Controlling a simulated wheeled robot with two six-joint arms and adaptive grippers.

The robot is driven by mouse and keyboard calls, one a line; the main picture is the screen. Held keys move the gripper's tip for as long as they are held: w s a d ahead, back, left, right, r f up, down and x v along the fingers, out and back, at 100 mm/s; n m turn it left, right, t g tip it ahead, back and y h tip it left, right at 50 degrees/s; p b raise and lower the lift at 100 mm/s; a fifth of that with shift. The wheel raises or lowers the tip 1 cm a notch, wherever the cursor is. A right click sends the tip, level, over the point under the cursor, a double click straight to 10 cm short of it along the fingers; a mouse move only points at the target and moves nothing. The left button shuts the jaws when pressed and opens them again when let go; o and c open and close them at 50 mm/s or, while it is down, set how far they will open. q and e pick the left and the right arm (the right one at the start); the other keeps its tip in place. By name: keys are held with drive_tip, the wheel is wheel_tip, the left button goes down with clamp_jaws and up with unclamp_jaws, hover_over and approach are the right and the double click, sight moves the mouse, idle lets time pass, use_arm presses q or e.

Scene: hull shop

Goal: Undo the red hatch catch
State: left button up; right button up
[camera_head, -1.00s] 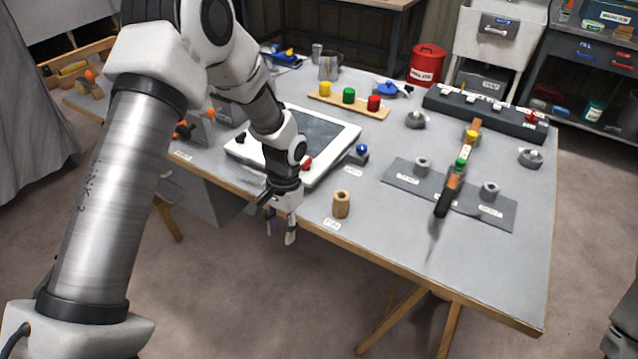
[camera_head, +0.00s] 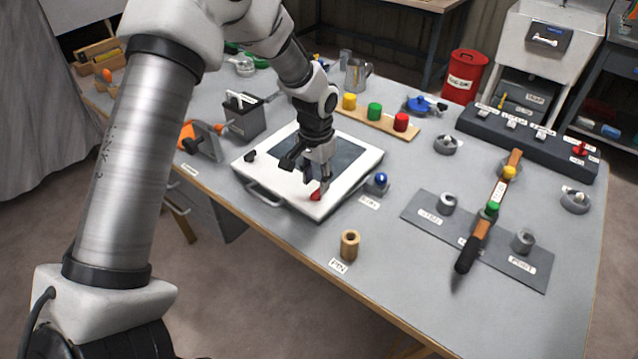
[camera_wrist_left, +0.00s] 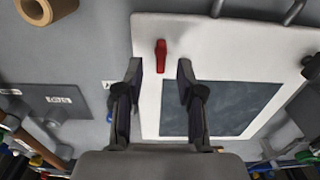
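The red hatch catch (camera_head: 316,194) sits on the white hatch panel (camera_head: 352,181) near its front right corner. The panel has a dark window and lies on the workbench. My left gripper (camera_head: 318,178) points down over that corner, very close to the catch. In the left wrist view the catch (camera_wrist_left: 160,56) lies upright in the picture, between and slightly beyond the two spread fingertips (camera_wrist_left: 160,72). The fingers are open and I see no contact. A black catch (camera_head: 250,157) sits at the panel's left corner. My right gripper is not in view.
A blue-knobbed piece (camera_head: 379,183) stands close to the panel's right edge. A wooden cylinder (camera_head: 349,244) stands near the bench's front edge. A rack with yellow, green and red pegs (camera_head: 382,124) is behind. The panel's metal handle (camera_head: 265,194) is at its front.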

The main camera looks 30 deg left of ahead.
sight(317, 190)
use_arm(q)
drive_tip(key=f, duration=0.4)
drive_tip(key=shift+w+a, duration=0.1)
drive_tip(key=shift+w, duration=0.3)
drive_tip(key=shift+s+r, duration=0.15)
clamp_jaws()
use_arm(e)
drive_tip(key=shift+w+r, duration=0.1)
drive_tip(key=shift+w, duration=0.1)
